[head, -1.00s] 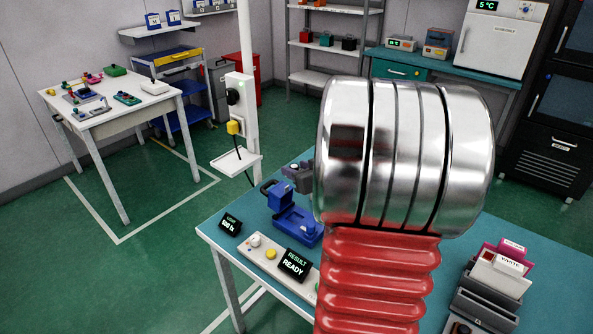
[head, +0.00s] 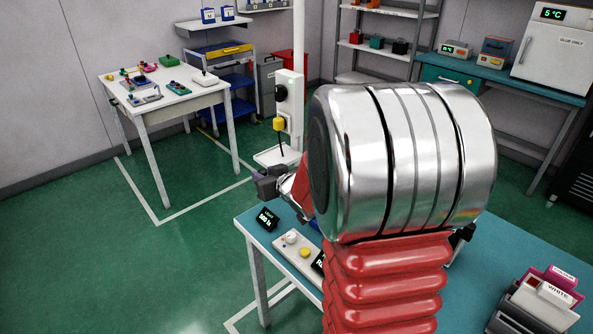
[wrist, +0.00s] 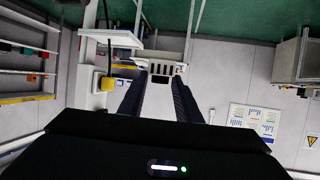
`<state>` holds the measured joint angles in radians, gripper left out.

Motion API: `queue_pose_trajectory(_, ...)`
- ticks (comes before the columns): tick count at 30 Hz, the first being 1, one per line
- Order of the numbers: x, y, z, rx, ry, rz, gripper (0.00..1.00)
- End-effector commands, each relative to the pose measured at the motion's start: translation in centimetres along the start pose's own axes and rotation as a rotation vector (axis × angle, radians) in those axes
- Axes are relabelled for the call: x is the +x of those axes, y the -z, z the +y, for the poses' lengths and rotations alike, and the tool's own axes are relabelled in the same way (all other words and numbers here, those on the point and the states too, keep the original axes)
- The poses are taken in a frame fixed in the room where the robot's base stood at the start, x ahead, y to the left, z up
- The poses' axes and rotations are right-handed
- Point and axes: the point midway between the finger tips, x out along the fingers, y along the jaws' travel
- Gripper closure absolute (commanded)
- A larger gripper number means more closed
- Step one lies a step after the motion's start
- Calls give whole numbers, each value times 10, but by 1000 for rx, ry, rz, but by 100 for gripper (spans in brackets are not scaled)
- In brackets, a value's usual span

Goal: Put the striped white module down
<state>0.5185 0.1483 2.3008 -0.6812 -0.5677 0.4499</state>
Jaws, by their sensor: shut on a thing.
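A pale block with dark bars (wrist: 167,69), which looks like the striped white module, sits between the tips of my gripper (wrist: 162,80) in the wrist view. The two dark fingers are shut on it, and it is held in the air. In the head view my gripper (head: 270,184) shows only in part, beyond the left edge of my large metal arm joint and above the far left of the teal bench (head: 500,250). I cannot make out the module in that view.
A small white shelf (head: 277,156) on a post with a yellow plug (head: 278,124) stands close behind my gripper. A small display (head: 267,218) and a button panel (head: 297,252) are on the bench. A holder labelled WHITE (head: 557,294) is at right. A white table (head: 190,101) stands at back left.

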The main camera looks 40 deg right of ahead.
Motion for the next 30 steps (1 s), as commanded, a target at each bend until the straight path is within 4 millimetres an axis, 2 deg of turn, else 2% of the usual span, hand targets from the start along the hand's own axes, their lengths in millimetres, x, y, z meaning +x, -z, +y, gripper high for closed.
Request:
queue_pose_trajectory(1, 5, -1, -18, -5, 15, -2, 99)
queue_pose_trajectory(9, 21, -10, -99, -23, 61, -2, 99)
queue_pose_trajectory(18, 24, -31, -187, -46, 112, -2, 99)
queue_pose_trajectory(21, 22, -38, -208, -51, 124, -3, 99)
queue_pose_trajectory(24, 21, -43, -222, -54, 131, -2, 99)
queue_pose_trajectory(30, 20, -45, -228, -55, 133, 0, 99)
